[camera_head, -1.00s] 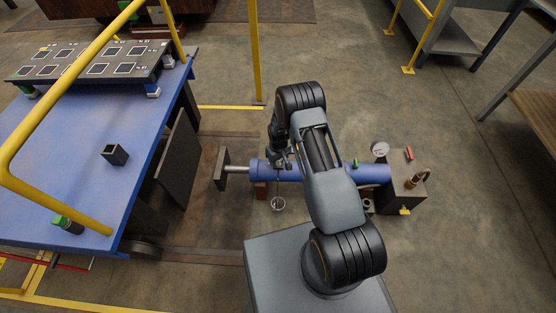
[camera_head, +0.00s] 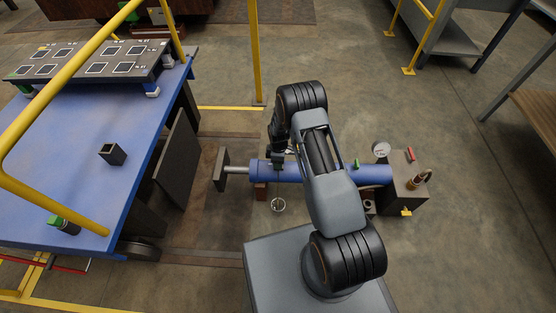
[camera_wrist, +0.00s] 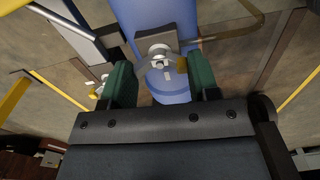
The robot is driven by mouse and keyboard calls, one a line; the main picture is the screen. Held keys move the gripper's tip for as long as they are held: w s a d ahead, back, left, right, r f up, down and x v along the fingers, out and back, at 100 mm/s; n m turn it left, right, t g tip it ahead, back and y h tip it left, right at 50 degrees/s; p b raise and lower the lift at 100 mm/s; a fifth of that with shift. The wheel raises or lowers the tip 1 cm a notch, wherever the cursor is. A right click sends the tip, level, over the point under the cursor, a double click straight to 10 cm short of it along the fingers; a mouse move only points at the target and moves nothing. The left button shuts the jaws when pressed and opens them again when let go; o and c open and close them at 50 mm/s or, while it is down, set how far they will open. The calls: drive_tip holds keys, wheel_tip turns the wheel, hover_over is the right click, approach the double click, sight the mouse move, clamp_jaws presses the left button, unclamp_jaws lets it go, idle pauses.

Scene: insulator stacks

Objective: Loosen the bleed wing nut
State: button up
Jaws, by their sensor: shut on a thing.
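The bleed wing nut (camera_wrist: 157,52) is a small silver-grey piece on a grey block on top of the blue cylinder (camera_wrist: 168,88) in the wrist view. My gripper (camera_wrist: 160,78) has its two green fingers on either side of the nut and is shut on it. In the head view my gripper (camera_head: 279,160) is over the left part of the blue cylinder (camera_head: 320,172). There the nut is hidden by my gripper and wrist.
A grey end block (camera_head: 403,181) with a gauge (camera_head: 381,149) and brass fitting stands at the cylinder's right. A grey plate (camera_head: 220,169) ends the rod at left. A small round container (camera_head: 278,205) is below. A blue table (camera_head: 70,165) stands left.

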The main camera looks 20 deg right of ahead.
drive_tip(key=shift+w+n, duration=0.1)
drive_tip(key=shift+n, duration=0.8)
drive_tip(key=shift+r, duration=0.1)
drive_tip(key=o, duration=0.9)
wheel_tip(320, 180, up, 14)
drive_tip(key=p, duration=0.4)
drive_tip(key=shift+p, duration=0.35)
